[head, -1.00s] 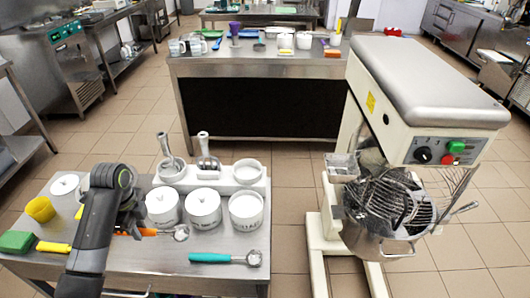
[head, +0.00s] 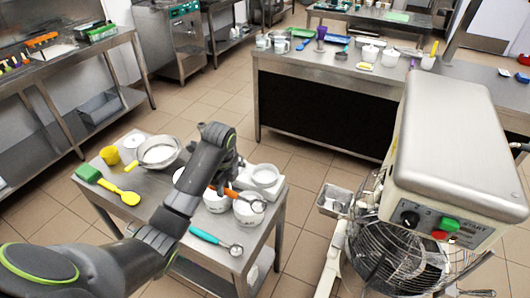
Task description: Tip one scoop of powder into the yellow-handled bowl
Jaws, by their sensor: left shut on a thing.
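The yellow-handled bowl (head: 158,152) is a wide, shallow metal one near the back left of the steel table, its yellow handle pointing toward the front left. My left gripper (head: 222,188) is shut on the orange handle of a scoop (head: 234,194). The scoop's small round head reaches right, over or beside the right white tub (head: 249,215); I cannot tell if it holds powder. Another white tub (head: 215,204) stands below the gripper. The left forearm hides part of the table between bowl and tubs. My right gripper is not in view.
A teal-handled scoop (head: 208,237) lies at the table's front. A yellow spoon (head: 127,196), green sponge (head: 88,173), yellow cup (head: 109,156) and white tub (head: 131,145) are at the left. A white holder (head: 262,180) stands behind the tubs. The mixer (head: 450,150) is at the right.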

